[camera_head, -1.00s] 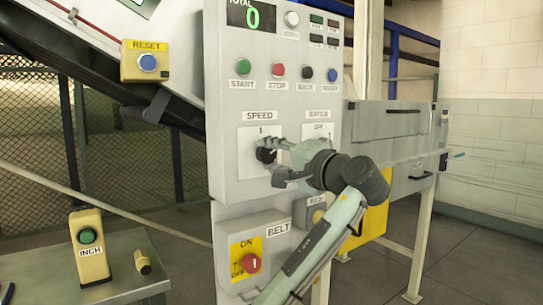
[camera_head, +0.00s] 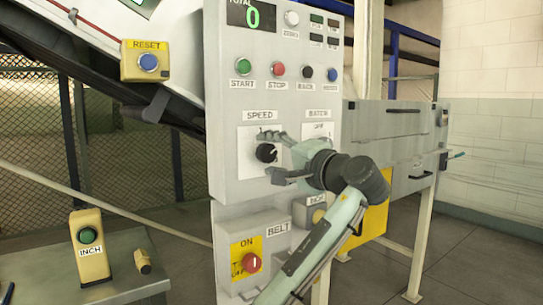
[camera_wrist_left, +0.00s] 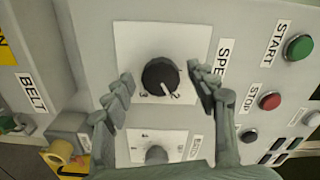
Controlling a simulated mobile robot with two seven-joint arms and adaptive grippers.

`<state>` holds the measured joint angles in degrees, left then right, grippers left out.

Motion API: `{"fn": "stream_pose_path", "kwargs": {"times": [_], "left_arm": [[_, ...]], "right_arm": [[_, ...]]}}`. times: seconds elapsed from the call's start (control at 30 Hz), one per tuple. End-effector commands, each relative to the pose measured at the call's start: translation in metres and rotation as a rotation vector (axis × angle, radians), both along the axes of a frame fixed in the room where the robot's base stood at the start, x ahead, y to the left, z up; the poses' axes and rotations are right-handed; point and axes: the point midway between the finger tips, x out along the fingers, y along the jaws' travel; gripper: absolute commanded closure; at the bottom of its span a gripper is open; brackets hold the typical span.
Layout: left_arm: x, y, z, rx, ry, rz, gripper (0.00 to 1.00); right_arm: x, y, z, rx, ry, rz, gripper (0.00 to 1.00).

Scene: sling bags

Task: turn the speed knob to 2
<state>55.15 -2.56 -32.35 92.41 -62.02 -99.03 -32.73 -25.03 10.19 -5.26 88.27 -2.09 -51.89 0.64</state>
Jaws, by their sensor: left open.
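The speed knob (camera_head: 266,153) is a round black knob on a white plate below the SPEED label of the grey control panel. The 3 (camera_wrist_left: 143,95) is printed to the left of the 2. My left gripper (camera_head: 265,154) is open, with one finger above and one below the knob in the head view. In the left wrist view the fingers (camera_wrist_left: 161,78) stand apart on both sides of it, with visible gaps. My right gripper is not in view.
The batch knob (camera_wrist_left: 156,155) sits beside the speed knob, partly hidden. Above are the start (camera_head: 243,66), stop (camera_head: 279,70) and other buttons. Below is the belt switch (camera_head: 251,263).

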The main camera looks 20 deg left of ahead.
Motion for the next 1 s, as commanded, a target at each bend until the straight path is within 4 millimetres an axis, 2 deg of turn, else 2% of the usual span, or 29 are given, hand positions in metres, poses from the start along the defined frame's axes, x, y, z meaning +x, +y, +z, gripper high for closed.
{"fn": "stream_pose_path", "kwargs": {"times": [0.17, 0.27, 0.7, 0.83, 1.0], "left_arm": [[-0.002, -0.004, 0.000, 0.000, -0.001, -0.001, 0.43], [-0.010, -0.014, 0.001, 0.000, -0.002, -0.004, 0.43], [-0.063, -0.082, 0.000, -0.002, 0.000, -0.002, 0.43], [-0.071, -0.092, 0.000, -0.001, 0.001, -0.001, 0.43], [-0.074, -0.095, 0.000, 0.000, 0.000, 0.000, 0.43]], "right_arm": [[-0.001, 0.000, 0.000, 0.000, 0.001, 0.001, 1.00], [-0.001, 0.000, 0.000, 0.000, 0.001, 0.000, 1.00], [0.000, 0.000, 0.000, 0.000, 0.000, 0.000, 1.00], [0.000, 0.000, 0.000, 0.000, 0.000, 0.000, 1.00], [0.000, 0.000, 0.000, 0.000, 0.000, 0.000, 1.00]]}}
